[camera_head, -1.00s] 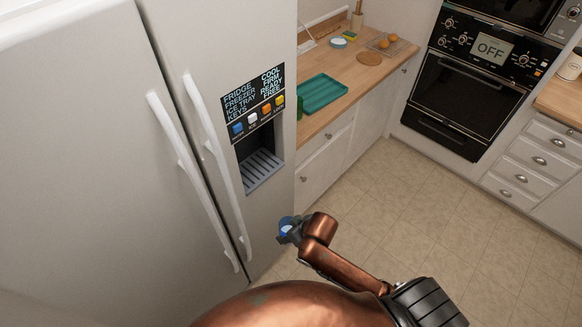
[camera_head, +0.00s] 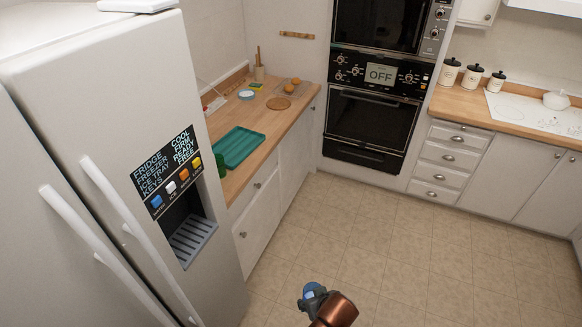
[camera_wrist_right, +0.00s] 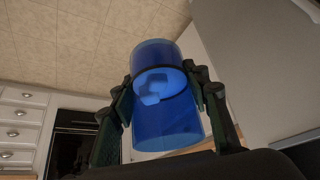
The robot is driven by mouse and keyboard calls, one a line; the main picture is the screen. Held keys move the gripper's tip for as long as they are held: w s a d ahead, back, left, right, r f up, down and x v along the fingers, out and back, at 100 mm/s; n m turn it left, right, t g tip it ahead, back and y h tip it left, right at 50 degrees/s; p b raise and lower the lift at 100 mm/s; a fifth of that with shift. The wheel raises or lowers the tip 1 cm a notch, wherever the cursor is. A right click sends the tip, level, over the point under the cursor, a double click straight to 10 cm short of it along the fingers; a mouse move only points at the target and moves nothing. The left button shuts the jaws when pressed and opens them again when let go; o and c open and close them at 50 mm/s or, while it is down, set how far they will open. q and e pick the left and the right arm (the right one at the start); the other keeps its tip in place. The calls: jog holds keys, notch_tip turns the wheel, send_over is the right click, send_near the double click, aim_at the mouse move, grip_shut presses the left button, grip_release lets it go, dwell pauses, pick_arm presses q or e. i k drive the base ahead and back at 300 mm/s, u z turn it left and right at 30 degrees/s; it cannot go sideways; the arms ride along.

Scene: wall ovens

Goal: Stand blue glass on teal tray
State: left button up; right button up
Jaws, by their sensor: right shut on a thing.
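The teal tray (camera_head: 238,146) lies on the wooden counter beside the fridge in the head view, and its bare surface shows. My right gripper (camera_head: 311,297) is low in the head view, over the floor and apart from the counter. It is shut on the blue glass (camera_head: 312,289). In the right wrist view the translucent blue glass (camera_wrist_right: 165,120) sits between the two dark fingers of my right gripper (camera_wrist_right: 165,100), with paler pieces visible inside it. My left gripper is not in view.
The fridge (camera_head: 60,110) with its dispenser (camera_head: 188,225) stands left of the counter (camera_head: 265,125). A green object (camera_head: 221,166) is at the tray's near-left edge. A round board (camera_head: 278,103) and a small bowl (camera_head: 246,95) sit farther back. The floor (camera_head: 390,230) is clear.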

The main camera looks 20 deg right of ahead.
aim_at(242, 147)
jog(key=z, duration=1.4)
jog(key=i, duration=1.9)
jog(key=u, duration=2.15)
